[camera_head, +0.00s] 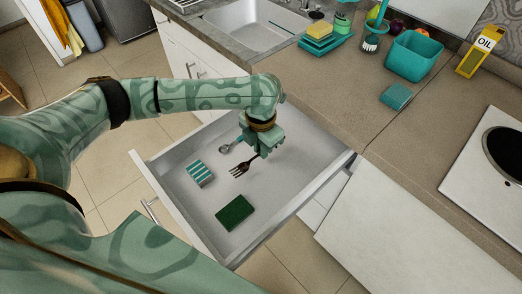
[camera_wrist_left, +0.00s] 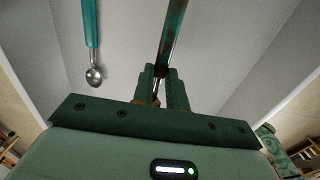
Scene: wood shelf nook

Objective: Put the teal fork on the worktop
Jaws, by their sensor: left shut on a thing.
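The teal fork shows its dark metal head (camera_head: 242,168) below my left gripper (camera_head: 265,146) in the head view. In the left wrist view its teal, brown-stained handle (camera_wrist_left: 173,32) runs up from between the fingers of my left gripper (camera_wrist_left: 160,75), which is shut on it. The gripper is over the inside of the open drawer (camera_head: 185,212); I cannot tell whether the fork touches the drawer floor. The grey-brown worktop (camera_head: 315,95) lies beyond and to the right of the drawer. My right gripper is not in view.
A teal-handled spoon (camera_wrist_left: 91,35), a striped box (camera_head: 200,174) and a green pad (camera_head: 235,212) lie in the drawer. A sink (camera_head: 255,22), sponges (camera_head: 320,30), a teal bin (camera_head: 413,55), a teal sponge (camera_head: 396,96) and an oil carton (camera_head: 480,50) line the worktop. Its near middle is clear.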

